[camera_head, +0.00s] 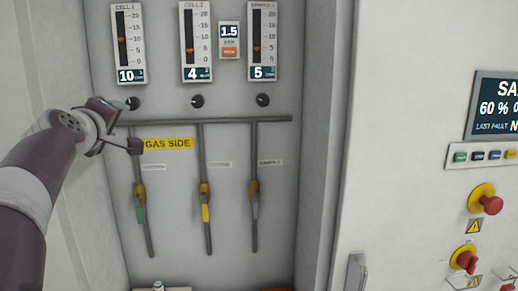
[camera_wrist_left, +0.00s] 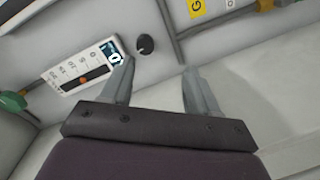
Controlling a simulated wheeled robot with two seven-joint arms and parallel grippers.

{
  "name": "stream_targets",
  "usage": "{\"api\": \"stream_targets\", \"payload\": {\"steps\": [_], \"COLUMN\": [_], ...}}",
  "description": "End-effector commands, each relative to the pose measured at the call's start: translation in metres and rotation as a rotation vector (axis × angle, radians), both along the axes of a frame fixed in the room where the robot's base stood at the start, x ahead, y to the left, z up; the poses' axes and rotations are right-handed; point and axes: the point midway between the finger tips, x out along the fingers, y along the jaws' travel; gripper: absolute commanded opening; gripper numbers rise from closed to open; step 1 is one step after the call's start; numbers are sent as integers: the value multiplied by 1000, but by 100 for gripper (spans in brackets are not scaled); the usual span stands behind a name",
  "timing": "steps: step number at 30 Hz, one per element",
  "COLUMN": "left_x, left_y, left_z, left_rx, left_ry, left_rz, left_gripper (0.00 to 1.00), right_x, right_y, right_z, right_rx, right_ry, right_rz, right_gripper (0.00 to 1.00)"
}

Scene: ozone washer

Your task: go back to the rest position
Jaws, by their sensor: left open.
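My left gripper (camera_head: 130,125) comes in from the left in front of the gas panel, with its fingers apart and nothing between them. It also shows open in the left wrist view (camera_wrist_left: 158,68). The black knob under the CELL 1 flowmeter (camera_head: 133,103) is close to the upper finger. In the wrist view that knob (camera_wrist_left: 146,45) is just past the tip of the left finger, and I cannot tell whether they touch. The CELL 1 flowmeter (camera_head: 130,45) reads 10. My right gripper is in neither view.
Two more knobs (camera_head: 197,101) (camera_head: 263,100) sit to the right. The cabinet's side wall (camera_head: 70,75) is close behind my left arm. Red emergency buttons (camera_head: 491,205) are at far right.

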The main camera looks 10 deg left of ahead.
Motion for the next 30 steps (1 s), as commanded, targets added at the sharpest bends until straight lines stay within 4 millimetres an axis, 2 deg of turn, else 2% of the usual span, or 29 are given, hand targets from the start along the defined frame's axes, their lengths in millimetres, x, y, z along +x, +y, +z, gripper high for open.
{"api": "stream_targets", "payload": {"steps": [1, 2, 4, 5, 6, 8, 9, 11, 12, 15, 18, 21, 24, 30], "left_x": [2, 2, -1, -5, -12, -29, -45, -73, -96, -155, -207, -239, -240, -240], "left_y": [3, 5, -3, -10, -22, -44, -59, -85, -101, -136, -161, -178, -190, -191], "left_z": [-32, -56, -124, -155, -195, -251, -287, -337, -367, -425, -459, -476, -476, -476], "left_rx": [33, 64, 138, 171, 216, 279, 323, 385, 427, 517, 580, 614, 648, 648], "left_ry": [83, 150, 329, 409, 513, 661, 756, 891, 974, 1148, 1264, 1322, 1314, 1312], "left_rz": [-1, -5, -49, -80, -130, -220, -288, -403, -483, -677, -832, -930, -973, -972], "left_gripper": [60, 60, 60, 60, 60, 60, 60, 60, 60, 60, 60, 60, 60, 60], "right_x": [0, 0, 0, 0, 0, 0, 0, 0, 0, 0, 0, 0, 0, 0], "right_y": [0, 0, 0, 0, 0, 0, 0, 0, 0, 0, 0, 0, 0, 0], "right_z": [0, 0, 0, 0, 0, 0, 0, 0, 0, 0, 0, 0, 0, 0], "right_rx": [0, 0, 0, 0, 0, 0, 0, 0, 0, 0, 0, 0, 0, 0], "right_ry": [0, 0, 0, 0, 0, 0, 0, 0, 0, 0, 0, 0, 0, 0], "right_rz": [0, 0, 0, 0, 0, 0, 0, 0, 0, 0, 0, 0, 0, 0], "right_gripper": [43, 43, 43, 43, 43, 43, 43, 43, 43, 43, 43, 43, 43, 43]}}
